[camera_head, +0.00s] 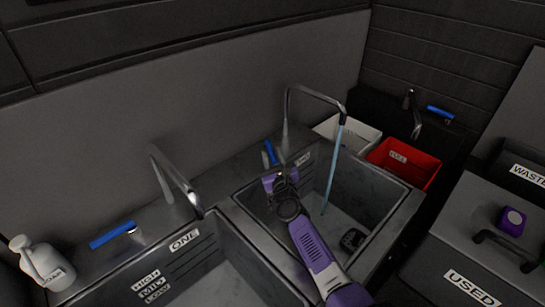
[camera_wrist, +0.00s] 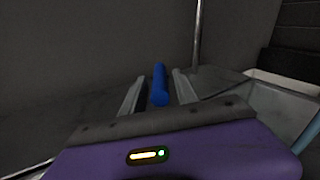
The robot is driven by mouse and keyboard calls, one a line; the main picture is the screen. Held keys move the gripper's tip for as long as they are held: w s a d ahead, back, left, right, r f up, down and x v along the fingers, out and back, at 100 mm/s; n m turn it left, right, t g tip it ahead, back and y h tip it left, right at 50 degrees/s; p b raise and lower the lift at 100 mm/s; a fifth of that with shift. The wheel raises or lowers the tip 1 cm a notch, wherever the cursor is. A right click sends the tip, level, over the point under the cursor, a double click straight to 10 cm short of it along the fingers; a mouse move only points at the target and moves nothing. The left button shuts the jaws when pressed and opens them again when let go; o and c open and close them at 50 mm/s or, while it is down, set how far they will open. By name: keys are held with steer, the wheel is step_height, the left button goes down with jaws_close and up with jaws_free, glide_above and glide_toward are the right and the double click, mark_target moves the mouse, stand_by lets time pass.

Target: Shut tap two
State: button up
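Tap two is the arched metal tap (camera_head: 314,94) over the middle sink (camera_head: 365,187). A pale blue stream of water (camera_head: 332,172) runs from its spout into the sink. Its blue lever handle (camera_head: 269,153) stands behind the sink, left of the tap's upright. My gripper (camera_head: 273,178) is just in front of the handle. In the wrist view the blue handle (camera_wrist: 159,86) lies between the two open fingers of my gripper (camera_wrist: 158,92), with a gap on each side. Whether the handle's base touches anything of mine is hidden.
Sink one (camera_head: 215,285) with its tap (camera_head: 175,180) and blue handle (camera_head: 112,235) is at left, beside a white bottle (camera_head: 42,264). A white bin (camera_head: 352,132) and a red bin (camera_head: 404,163) stand behind right. A dark object (camera_head: 352,239) lies in the middle sink.

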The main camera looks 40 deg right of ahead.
jaws_close()
stand_by(1.2)
